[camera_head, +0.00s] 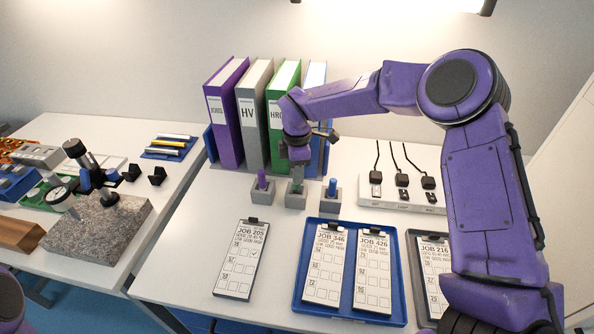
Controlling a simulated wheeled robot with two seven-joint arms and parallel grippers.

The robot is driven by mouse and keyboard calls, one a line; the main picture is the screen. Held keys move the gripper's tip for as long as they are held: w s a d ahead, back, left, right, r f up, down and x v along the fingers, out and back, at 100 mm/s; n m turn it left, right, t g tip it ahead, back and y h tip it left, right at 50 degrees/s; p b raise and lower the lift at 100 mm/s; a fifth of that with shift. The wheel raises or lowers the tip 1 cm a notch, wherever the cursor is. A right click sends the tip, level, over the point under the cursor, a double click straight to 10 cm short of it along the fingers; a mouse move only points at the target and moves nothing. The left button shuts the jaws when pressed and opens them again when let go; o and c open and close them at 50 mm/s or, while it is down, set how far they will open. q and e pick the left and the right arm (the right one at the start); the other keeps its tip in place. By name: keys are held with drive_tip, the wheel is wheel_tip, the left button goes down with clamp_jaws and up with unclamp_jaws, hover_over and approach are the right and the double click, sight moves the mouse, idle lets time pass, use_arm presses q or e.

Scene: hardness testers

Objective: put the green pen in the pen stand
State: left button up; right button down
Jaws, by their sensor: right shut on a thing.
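My right gripper (298,168) points down over the middle of three small grey holders and is shut on the green pen (298,183). The pen is upright, and its lower part is at the top of the middle holder, the pen stand (296,200). The gripper hides the pen's upper part, and I cannot tell how deep its lower end sits. A purple pen (262,179) stands in the left holder (262,193) and a blue pen (332,187) in the right one (331,203). My left gripper is not in view.
Purple, grey, green and blue binders (228,120) stand close behind the holders. A white strip with black plugs (402,190) is to the right. A blue tray (343,309) with job cards and a loose job card (240,262) lie in front. A side table (90,128) with instruments is at left.

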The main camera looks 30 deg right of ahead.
drive_tip(key=shift+f+b, duration=1.8)
drive_tip(key=shift+f, duration=0.3)
drive_tip(key=c, duration=0.9)
unclamp_jaws()
drive_tip(key=shift+r, duration=0.1)
wheel_tip(320, 180, up, 10)
drive_tip(key=shift+r+b, duration=0.25)
drive_tip(key=shift+b, duration=0.45)
